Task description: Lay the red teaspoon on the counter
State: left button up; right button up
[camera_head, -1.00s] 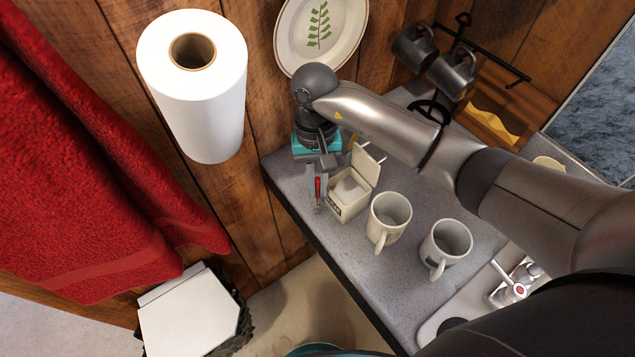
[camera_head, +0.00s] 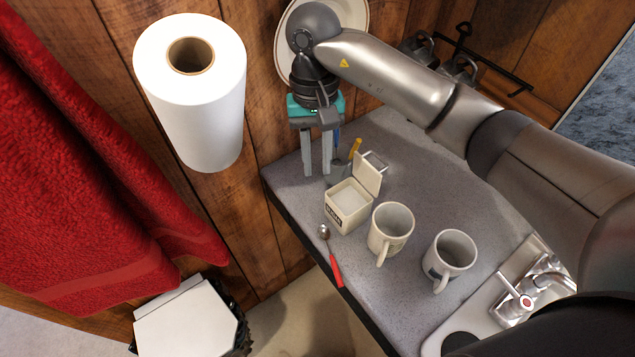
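The red teaspoon (camera_head: 336,270) lies on the grey counter (camera_head: 400,305), near its front edge. Its metal bowl points to the back and its red handle points to the front. My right gripper (camera_head: 318,172) is raised over the far left part of the counter, behind the spoon. Its two fingers point down, apart, with nothing between them. The spoon is clear of the gripper. My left gripper is not in view.
An open sugar box (camera_head: 345,212) with its lid up stands behind the spoon. Two mugs stand to the right, one pale (camera_head: 391,228) and one further right (camera_head: 449,262). A sink tap (camera_head: 525,293) is at lower right. A paper roll (camera_head: 195,110) hangs at left.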

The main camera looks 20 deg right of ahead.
jog(key=shift+w+r, duration=0.15)
jog(key=shift+r, duration=0.75)
jog(key=shift+w+r, duration=0.15)
jog(key=shift+r, duration=0.75)
